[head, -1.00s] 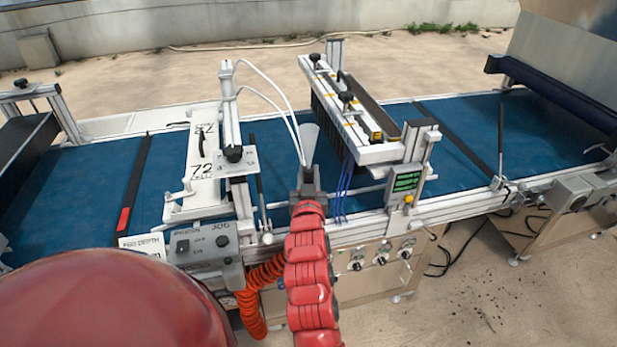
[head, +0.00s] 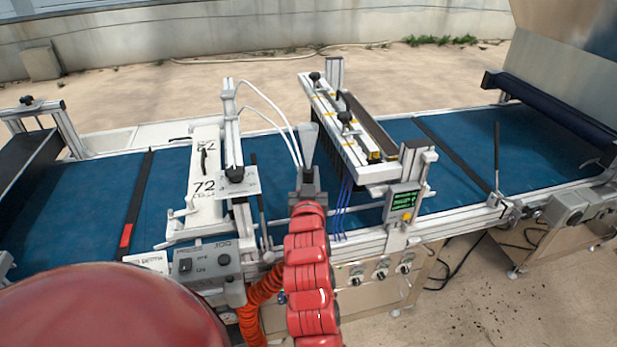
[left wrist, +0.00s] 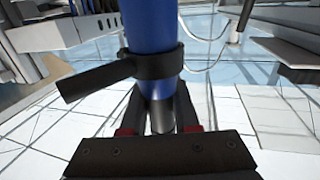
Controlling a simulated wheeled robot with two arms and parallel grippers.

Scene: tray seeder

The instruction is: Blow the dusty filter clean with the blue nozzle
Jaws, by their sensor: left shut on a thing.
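My left gripper (head: 308,182) is at the tip of the red arm in the middle of the head view, in front of the seeder's blue belt. In the left wrist view my left gripper (left wrist: 160,132) is shut on the narrow dark grey end of a thick blue piece (left wrist: 148,28) with a black collar and side arm. It looks like the blue nozzle. In the head view a pale grey cone (head: 309,142) rises from the jaws; the blue does not show there. I cannot pick out the dusty filter. My right gripper is not in view.
A coiled orange hose (head: 256,312) hangs by the grey control box (head: 208,261). White tubes (head: 275,122) curve close to the left of the gripper. The seeding bridge (head: 355,135) stands just to its right. The blue belt (head: 85,195) is clear at far left.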

